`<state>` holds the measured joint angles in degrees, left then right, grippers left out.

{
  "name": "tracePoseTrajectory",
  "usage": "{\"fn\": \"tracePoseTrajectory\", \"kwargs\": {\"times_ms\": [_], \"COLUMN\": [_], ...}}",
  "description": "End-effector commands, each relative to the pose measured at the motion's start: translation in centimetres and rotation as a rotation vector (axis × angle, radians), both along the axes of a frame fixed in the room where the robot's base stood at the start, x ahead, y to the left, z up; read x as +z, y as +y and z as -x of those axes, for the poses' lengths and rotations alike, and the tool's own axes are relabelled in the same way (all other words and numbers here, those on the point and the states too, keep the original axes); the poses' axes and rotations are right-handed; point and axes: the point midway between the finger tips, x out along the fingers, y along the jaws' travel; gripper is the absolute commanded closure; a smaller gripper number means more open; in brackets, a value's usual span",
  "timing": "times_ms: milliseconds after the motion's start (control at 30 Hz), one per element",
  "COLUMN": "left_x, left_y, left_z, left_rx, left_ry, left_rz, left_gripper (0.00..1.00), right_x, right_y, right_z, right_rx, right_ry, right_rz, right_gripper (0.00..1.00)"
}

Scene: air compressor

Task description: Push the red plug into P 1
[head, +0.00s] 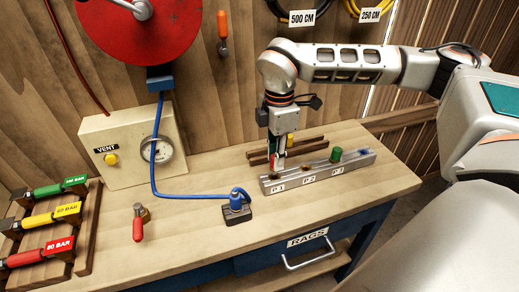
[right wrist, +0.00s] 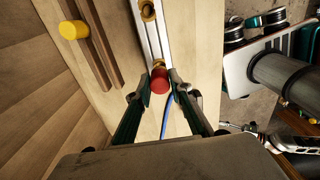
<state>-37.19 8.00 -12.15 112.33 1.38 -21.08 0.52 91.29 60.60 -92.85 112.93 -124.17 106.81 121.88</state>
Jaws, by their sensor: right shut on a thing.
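The metal rail (head: 316,171) lies on the workbench with labels P 1 (head: 278,188), P 2 and P 3. My right gripper (head: 277,160) points down over the P 1 end of the rail. In the right wrist view its fingertips (right wrist: 159,88) are shut on the red plug (right wrist: 159,80). The plug's red top shows between the fingers, beside a brass socket ring (right wrist: 156,63) that it partly covers. I cannot tell how deep the plug sits. Another brass socket (right wrist: 147,10) is open farther along the rail. A green plug (head: 336,154) stands at P 3. My left gripper is out of view.
A yellow plug (head: 290,138) stands at the wooden rack (head: 312,147) behind the rail. A blue hose (head: 190,196) runs from the reel to a fitting (head: 236,208) left of the rail. A gauge box (head: 130,150) and labelled bar-rated tools (head: 55,215) stand left.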

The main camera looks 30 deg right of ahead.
Motion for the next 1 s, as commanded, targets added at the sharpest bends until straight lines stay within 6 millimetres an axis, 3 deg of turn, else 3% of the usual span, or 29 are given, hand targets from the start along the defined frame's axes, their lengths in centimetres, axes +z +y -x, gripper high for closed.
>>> {"fn": "tracePoseTrajectory", "kwargs": {"times_ms": [1000], "left_x": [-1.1], "left_y": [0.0], "left_z": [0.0], "left_rx": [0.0], "left_ry": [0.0], "left_rz": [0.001], "left_gripper": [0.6], "right_x": [-1.3], "right_y": [0.0], "right_z": [0.0], "right_rx": [0.0], "right_ry": [0.0], "right_rz": [0.0], "right_gripper": [1.0]}}
